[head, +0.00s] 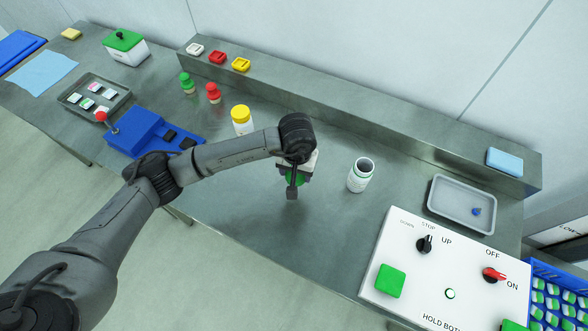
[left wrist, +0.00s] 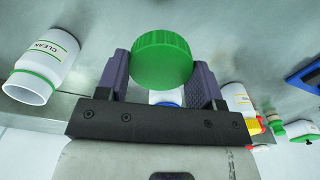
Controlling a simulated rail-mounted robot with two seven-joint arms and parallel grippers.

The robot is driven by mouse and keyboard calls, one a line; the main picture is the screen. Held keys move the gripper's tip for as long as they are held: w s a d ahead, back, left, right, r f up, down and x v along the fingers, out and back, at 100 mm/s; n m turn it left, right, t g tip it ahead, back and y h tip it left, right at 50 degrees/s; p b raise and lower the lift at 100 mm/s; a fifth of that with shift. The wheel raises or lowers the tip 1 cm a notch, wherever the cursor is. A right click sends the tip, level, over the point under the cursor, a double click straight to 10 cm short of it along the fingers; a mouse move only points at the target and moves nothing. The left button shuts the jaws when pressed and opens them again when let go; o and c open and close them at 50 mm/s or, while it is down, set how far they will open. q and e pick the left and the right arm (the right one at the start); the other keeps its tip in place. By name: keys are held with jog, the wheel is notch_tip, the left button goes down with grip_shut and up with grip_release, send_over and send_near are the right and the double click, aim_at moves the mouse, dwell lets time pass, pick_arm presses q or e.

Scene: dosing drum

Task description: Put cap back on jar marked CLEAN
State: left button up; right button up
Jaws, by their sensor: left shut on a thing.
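The jar marked CLEAN (head: 360,175) is white, uncapped and upright on the steel bench, right of my left gripper in the head view. Its CLEAN label and green neck band show in the left wrist view (left wrist: 42,66), at the left. My left gripper (head: 294,180) is shut on a green cap (left wrist: 161,60), which sits between the two fingers. In the head view the cap is mostly hidden by the gripper. The cap is apart from the jar. My right gripper is in neither view.
A yellow-capped jar (head: 242,122) stands to the left. A white thing with a blue band (left wrist: 166,97) is partly hidden behind the cap. A grey tray (head: 437,200) and a control panel (head: 410,270) lie right of the CLEAN jar. A raised ledge (head: 350,115) runs behind.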

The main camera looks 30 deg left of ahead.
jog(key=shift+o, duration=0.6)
pick_arm(q)
jog(key=shift+r, duration=0.1)
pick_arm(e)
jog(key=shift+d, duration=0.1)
